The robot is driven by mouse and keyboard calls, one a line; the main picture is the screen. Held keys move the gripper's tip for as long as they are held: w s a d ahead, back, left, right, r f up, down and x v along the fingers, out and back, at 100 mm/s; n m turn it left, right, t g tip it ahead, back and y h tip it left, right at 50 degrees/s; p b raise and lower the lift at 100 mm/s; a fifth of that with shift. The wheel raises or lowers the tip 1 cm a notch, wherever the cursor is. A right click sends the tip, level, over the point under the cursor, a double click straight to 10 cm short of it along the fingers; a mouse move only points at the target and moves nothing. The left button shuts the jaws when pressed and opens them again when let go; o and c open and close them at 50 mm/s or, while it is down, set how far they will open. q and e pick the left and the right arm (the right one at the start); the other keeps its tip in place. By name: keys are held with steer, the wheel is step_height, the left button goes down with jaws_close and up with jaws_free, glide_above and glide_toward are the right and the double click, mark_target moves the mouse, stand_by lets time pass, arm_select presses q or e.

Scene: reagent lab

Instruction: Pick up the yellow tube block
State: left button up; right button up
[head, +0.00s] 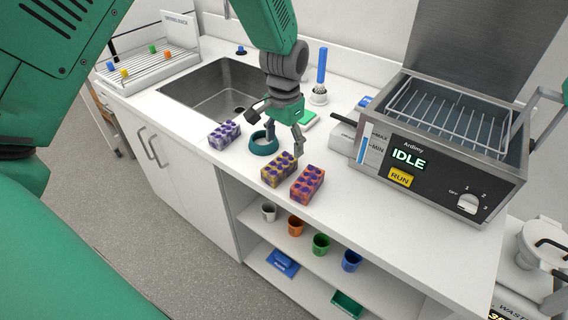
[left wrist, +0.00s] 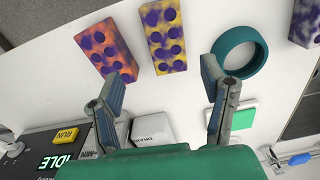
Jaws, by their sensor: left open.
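The yellow tube block (head: 279,169), yellow with purple blotches and dark round holes, lies on the white counter between a lilac block and an orange-red block. It also shows in the left wrist view (left wrist: 166,38) at the top centre, ahead of the fingers. My left gripper (head: 284,146) is open and empty above the counter, just behind the yellow block in the head view. In the left wrist view its two fingers (left wrist: 166,88) stand wide apart, with bare counter between them. I cannot see my right gripper.
The orange-red block (head: 307,184) and lilac block (head: 224,135) flank the yellow one. A teal ring (head: 264,144) stands close beside my left gripper. A sink (head: 212,92) lies left, and a bath device (head: 440,145) marked IDLE stands right. Bare counter lies in front of the device.

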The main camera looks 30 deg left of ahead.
mark_target(279, 163)
arm_select(q)
step_height(279, 163, down, 3)
steer(key=shift+w+d+f, duration=0.1)
steer(key=shift+w, duration=0.05)
steer(key=shift+f, duration=0.35)
steer(key=shift+a+f, duration=0.25)
steer(key=shift+a, duration=0.15)
steer(key=f, duration=0.1)
steer(key=f+p, duration=0.1)
steer(key=f, duration=0.1)
steer(key=a+f, duration=0.1)
steer(key=shift+s+f, duration=0.2)
steer(key=shift+s, duration=0.2)
steer(key=shift+w+d+f, duration=0.1)
steer(key=shift+f, duration=0.2)
steer(key=shift+d, duration=0.35)
steer(key=shift+r, duration=0.1)
steer(key=shift+c, duration=1)
steer(key=c, duration=1.2)
steer(key=shift+o, duration=0.2)
steer(key=shift+a, duration=0.2)
arm_select(e)
steer(key=shift+w+a+r, duration=0.1)
steer(key=shift+r, duration=0.55)
